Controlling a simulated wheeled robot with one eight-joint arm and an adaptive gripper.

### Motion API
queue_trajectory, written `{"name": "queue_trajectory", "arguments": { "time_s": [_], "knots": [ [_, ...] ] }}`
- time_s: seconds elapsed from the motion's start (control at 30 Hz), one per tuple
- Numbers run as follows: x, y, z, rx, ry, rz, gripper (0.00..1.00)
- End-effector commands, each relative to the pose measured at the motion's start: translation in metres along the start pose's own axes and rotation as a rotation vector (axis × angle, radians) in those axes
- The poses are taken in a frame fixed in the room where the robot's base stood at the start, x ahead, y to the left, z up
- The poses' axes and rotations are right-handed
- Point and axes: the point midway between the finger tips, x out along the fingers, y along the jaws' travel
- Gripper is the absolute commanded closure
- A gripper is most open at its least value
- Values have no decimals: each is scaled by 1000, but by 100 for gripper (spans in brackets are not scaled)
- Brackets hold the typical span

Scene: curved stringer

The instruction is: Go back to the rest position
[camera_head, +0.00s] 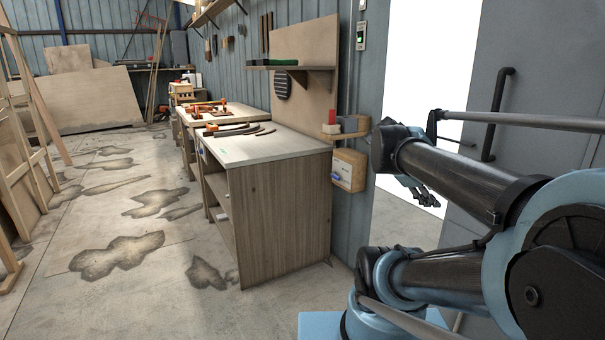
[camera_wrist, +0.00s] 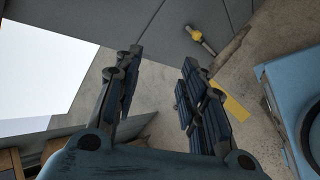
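My gripper (camera_wrist: 158,92) shows in the wrist view with its two dark ribbed fingers apart and nothing between them. Behind the fingers I see bare concrete floor. In the head view my arm is folded at the right. Part of my gripper (camera_head: 425,190) shows there below the upper arm link, in front of the bright doorway and apart from the workbench. The rest of the gripper is hidden behind the arm.
A wooden workbench (camera_head: 275,205) stands left of my arm, with curved dark pieces (camera_head: 235,130) on top. A wall box (camera_head: 348,170) is close to the arm. A grey door (camera_head: 545,85) is at the right. Stained open floor (camera_head: 130,215) lies left. A yellow-ended object (camera_wrist: 197,35) shows in the wrist view.

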Motion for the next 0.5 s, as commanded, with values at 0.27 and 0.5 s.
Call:
{"name": "queue_trajectory", "arguments": {
  "time_s": [0.27,0.5],
  "knots": [
    [1,-120,-73,523,197,-394,62],
    [-19,-184,-113,805,232,-678,62]
  ]
}}
